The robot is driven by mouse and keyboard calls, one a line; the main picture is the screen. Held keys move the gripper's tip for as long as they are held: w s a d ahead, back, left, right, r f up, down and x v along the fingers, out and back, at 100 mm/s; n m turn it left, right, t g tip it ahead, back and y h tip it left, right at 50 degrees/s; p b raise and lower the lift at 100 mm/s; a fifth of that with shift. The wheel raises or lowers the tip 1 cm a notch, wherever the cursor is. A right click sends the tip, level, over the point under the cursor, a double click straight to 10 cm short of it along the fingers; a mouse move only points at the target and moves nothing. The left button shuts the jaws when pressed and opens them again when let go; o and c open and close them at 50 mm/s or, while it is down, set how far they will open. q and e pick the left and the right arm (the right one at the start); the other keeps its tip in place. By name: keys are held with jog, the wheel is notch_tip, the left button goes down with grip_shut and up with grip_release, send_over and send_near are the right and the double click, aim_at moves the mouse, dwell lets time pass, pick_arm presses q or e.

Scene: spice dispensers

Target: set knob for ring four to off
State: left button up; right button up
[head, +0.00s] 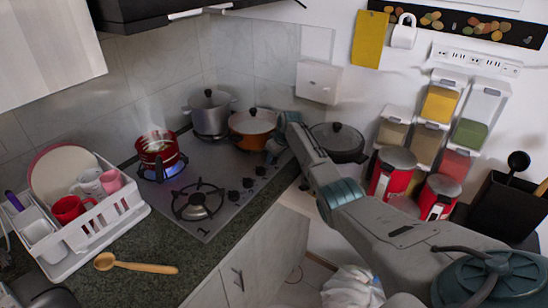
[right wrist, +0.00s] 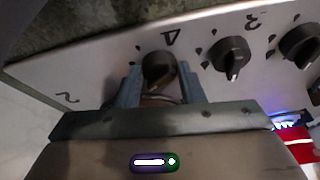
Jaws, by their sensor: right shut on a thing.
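The knob for ring four (right wrist: 158,66) is a round black knob on the steel stove panel, under the printed "4" in the right wrist view. My right gripper (right wrist: 161,80) is shut on it, with one blue-grey finger on each side. In the head view my right gripper (head: 276,148) reaches the back end of the stove's knob row and hides this knob. The knob's exact pointer angle is hard to read. The stove (head: 228,160) has a blue flame under a steaming red pot (head: 158,150). My left gripper is not in view.
The knob for ring three (right wrist: 230,57) sits close beside the held one, with another knob (right wrist: 300,45) beyond. An orange pot (head: 252,125) and a steel pot (head: 209,113) stand at the stove's back. A dish rack (head: 128,212) and wooden spoon (head: 145,266) are on the counter.

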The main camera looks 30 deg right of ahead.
jog(key=shift+r, duration=0.1)
jog(key=o, duration=1)
jog(key=b+v, duration=0.2)
jog(key=v, duration=0.8)
jog(key=shift+s+r, duration=0.2)
jog(key=shift+r, duration=0.1)
